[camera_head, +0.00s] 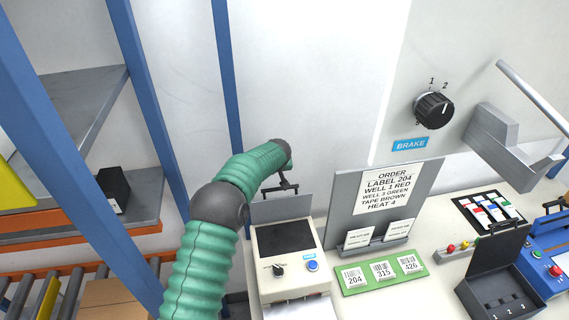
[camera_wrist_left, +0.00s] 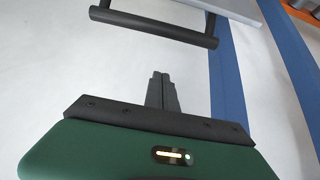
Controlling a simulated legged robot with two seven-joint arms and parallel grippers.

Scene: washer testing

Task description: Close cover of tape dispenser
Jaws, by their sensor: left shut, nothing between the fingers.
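A cream machine (camera_head: 290,262) with a dark top, a dial and a blue button stands at the bottom middle of the head view; I take it for the tape dispenser. Its grey cover (camera_head: 282,212) stands raised at its back edge, with a dark bar handle (camera_head: 280,189) at the top. The handle also shows in the left wrist view (camera_wrist_left: 155,24). My left gripper (camera_wrist_left: 160,76) is shut and empty, apart from the handle in that view. In the head view my left arm reaches behind the cover, and the fingers are small and unclear near the handle. My right gripper is out of view.
An order board (camera_head: 386,188) and a green label card (camera_head: 382,273) stand right of the machine. A dark box (camera_head: 500,290) with an open lid and a blue machine (camera_head: 545,262) are farther right. A blue post (camera_head: 228,80) and shelves (camera_head: 80,205) stand left.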

